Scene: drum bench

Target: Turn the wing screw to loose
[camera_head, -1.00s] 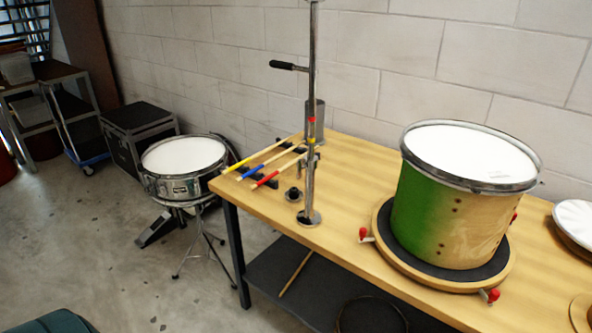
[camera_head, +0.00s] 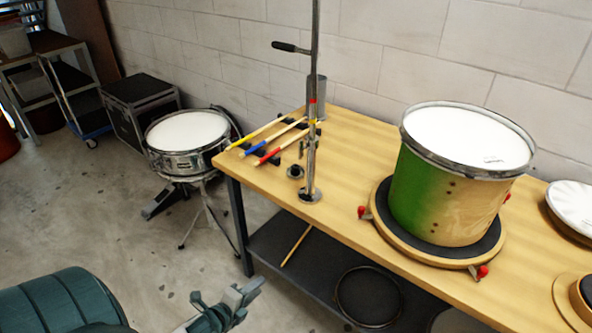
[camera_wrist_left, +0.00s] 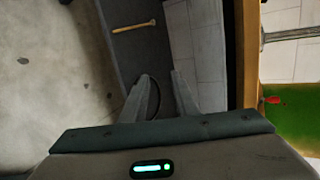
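A chrome upright post (camera_head: 312,150) stands on a round foot on the wooden bench, with red and yellow bands on it and a black-gripped side handle (camera_head: 286,46) high up. Small metal fittings show near the post below the bands; which one is the wing screw is too small to tell. My left gripper (camera_head: 247,301) is low in front of the bench, well apart from the post. The left wrist view shows its two fingers (camera_wrist_left: 160,98) spread apart with nothing between them. My right gripper is not in view.
The wooden bench (camera_head: 345,222) carries a green-and-wood drum (camera_head: 447,190) on a round turntable with red knobs, and several coloured sticks (camera_head: 268,137) near its left end. A snare drum (camera_head: 187,133) stands left of the bench. A lower shelf (camera_head: 310,265) holds a stick and a hoop.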

